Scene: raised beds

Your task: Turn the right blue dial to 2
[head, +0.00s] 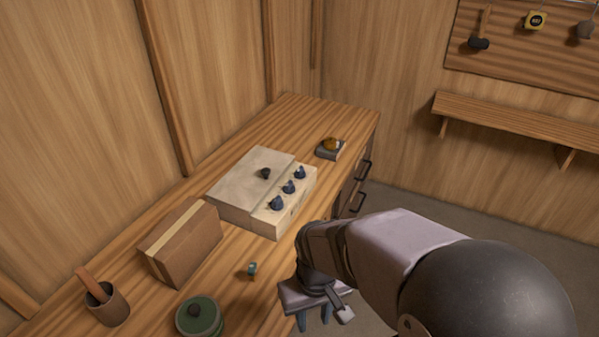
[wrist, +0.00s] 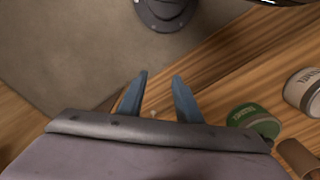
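The right blue dial (head: 300,172) is the farthest one. The middle dial (head: 289,187) and the left dial (head: 275,203) are nearer. Their pointer settings and scale marks are too small to read. My gripper (head: 314,318) is low at the bench's front edge, well apart from the dials and nearer to me. In the wrist view my gripper (wrist: 160,84) has its two blue fingers spread with nothing between them. The dials are not in the wrist view.
A black knob (head: 265,173) sits on the box top. A dark block with an orange-brown top (head: 330,148) lies behind the box.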

